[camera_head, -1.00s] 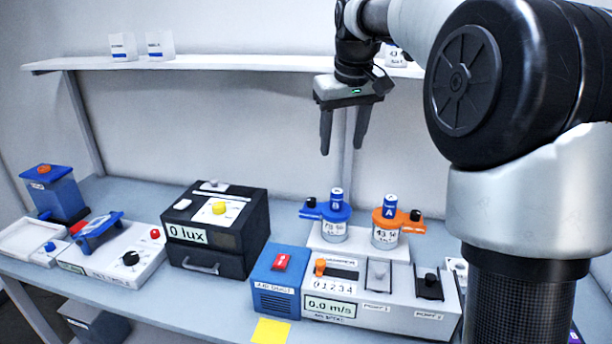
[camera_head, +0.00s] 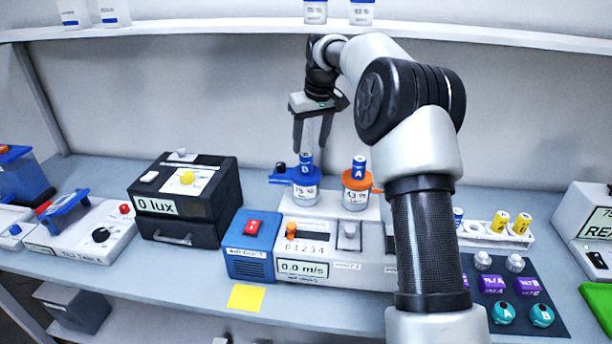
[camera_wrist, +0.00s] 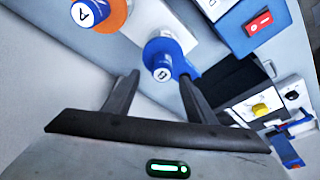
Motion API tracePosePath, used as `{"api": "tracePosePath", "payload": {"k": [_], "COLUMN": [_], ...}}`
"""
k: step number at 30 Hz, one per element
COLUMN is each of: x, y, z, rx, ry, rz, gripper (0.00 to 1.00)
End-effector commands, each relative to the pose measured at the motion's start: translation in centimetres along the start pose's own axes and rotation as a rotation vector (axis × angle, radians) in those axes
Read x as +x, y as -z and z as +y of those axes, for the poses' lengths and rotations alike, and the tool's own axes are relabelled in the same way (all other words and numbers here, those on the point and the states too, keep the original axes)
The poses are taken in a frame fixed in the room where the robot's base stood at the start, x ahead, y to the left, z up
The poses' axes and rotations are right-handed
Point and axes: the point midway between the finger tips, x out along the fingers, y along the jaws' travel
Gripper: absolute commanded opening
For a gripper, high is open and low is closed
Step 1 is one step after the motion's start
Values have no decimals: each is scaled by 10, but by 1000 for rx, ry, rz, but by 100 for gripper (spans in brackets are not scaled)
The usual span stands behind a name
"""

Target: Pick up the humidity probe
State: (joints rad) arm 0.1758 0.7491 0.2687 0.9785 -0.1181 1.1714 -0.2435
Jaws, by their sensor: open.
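No item is readably labelled as the humidity probe. Two small blue cylinders with white tops stand upright in white jars with percent labels: cylinder B (camera_head: 305,162) in the blue-collared jar (camera_head: 305,191), and cylinder A (camera_head: 359,165) in the orange-collared jar (camera_head: 355,198). My gripper (camera_head: 312,149) is open, pointing down above cylinder B, and nothing is held. In the wrist view, cylinder B (camera_wrist: 162,71) shows between the fingertips of my gripper (camera_wrist: 160,77), apparently below them. Cylinder A (camera_wrist: 86,13) is at the upper left there.
The jars stand on a white platform behind the flow unit (camera_head: 303,269) and blue blower box (camera_head: 249,248). A black lux box (camera_head: 187,205) is at left. My forearm covers the bench right of jar A. A shelf (camera_head: 230,27) runs above.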

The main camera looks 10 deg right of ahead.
Motion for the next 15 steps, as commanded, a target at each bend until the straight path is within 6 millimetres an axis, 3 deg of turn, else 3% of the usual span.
{"api": "tracePosePath", "payload": {"k": [10,15], "x": [26,50], "y": [0,-1], "z": [-2,-5], "rx": [-1,-1], "ry": [1,2], "rz": [-1,-2], "gripper": [51,51]}}
